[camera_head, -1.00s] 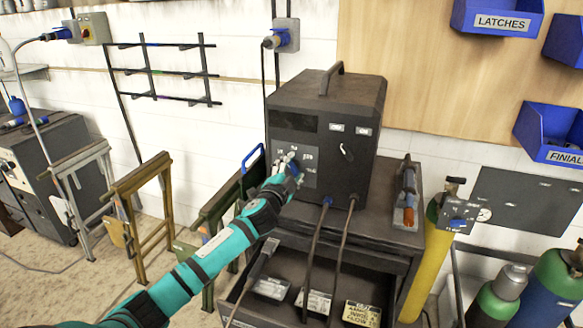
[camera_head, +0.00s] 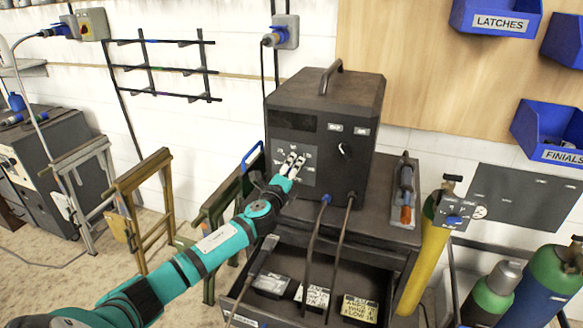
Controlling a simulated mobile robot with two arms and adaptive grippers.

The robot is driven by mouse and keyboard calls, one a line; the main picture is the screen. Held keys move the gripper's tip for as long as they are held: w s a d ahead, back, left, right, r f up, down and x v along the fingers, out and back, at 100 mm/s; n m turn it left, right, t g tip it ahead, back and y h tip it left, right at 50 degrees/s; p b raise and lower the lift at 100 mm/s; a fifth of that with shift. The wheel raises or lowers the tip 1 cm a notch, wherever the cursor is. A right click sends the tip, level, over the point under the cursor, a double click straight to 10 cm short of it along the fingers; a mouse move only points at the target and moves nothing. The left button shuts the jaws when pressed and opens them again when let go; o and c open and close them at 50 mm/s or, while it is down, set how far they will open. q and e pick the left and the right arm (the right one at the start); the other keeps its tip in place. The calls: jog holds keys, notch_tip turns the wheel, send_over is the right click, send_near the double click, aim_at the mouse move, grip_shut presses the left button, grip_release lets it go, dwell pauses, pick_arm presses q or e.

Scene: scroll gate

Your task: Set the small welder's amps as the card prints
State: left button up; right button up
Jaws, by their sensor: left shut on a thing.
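The small welder (camera_head: 345,105) is a dark box with a top handle, standing on a grey cart. Its front has a lighter grey dial plate (camera_head: 309,177) with printed marks around the middle, too small to read. My left gripper (camera_head: 291,164) is at this plate, its pale fingers shut on a knob that they hide, so its setting cannot be read. My right gripper is not in view.
Two cables (camera_head: 325,225) hang from the welder's front into the tray. A torch (camera_head: 406,190) lies on the cart's right side. A yellow cylinder (camera_head: 420,265) stands right of the cart, metal stands (camera_head: 145,215) and a larger machine (camera_head: 65,165) at left.

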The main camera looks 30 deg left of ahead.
pick_arm(q)
jog(key=m, duration=0.3)
jog(key=m+p, duration=0.1)
jog(key=m, duration=0.1)
jog(key=shift+f+m, duration=0.2)
jog(key=shift+m, duration=0.2)
jog(key=shift+p, duration=0.3)
jog(key=shift+f, duration=0.1)
jog(key=o, duration=1.2)
jog(key=shift+s, duration=0.1)
jog(key=v, duration=1.2)
jog(key=shift+a, duration=0.1)
